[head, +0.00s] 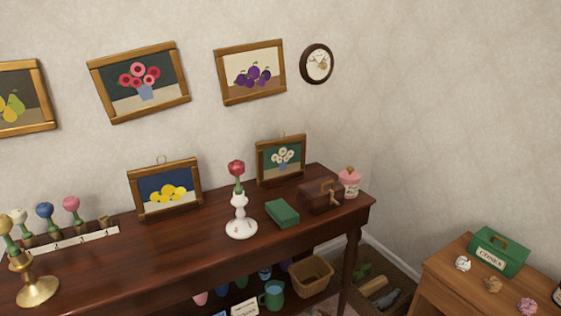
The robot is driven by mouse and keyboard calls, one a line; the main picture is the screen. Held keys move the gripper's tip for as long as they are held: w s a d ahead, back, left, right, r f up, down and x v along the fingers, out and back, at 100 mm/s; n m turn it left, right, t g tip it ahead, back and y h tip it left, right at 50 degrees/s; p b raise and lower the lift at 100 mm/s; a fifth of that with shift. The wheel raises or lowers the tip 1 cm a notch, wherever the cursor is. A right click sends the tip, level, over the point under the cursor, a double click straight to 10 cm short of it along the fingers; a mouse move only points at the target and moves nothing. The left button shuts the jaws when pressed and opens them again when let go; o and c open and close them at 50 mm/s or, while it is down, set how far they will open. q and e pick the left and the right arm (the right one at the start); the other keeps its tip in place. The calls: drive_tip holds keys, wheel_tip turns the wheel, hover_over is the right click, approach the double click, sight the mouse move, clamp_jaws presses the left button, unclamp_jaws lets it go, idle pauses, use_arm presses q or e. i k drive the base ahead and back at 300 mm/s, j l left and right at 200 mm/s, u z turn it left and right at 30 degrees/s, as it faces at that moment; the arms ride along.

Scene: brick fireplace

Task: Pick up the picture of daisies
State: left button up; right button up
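The picture of daisies (282,158) has a wooden frame, a green background and white flowers in a blue vase. It stands upright on the dark wooden console table (195,240), near its back right, against or close to the wall. A small brown chest (318,196) in front of it overlaps its lower right part. Neither of my grippers shows in the head view.
A white vase (240,222) with a red flower and a green box (282,213) stand in front of the picture. A pink jar (349,183) is at the right. A lemon picture (167,188) stands to the left. A small wooden table (450,278) is at lower right.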

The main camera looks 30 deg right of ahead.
sight(279, 157)
drive_tip(key=i+l+u, duration=0.2)
drive_tip(key=l, duration=0.25)
drive_tip(key=l+u, duration=0.2)
drive_tip(key=l, duration=0.25)
drive_tip(key=i+l+u, duration=0.2)
drive_tip(key=l, duration=0.3)
drive_tip(key=k, duration=0.1)
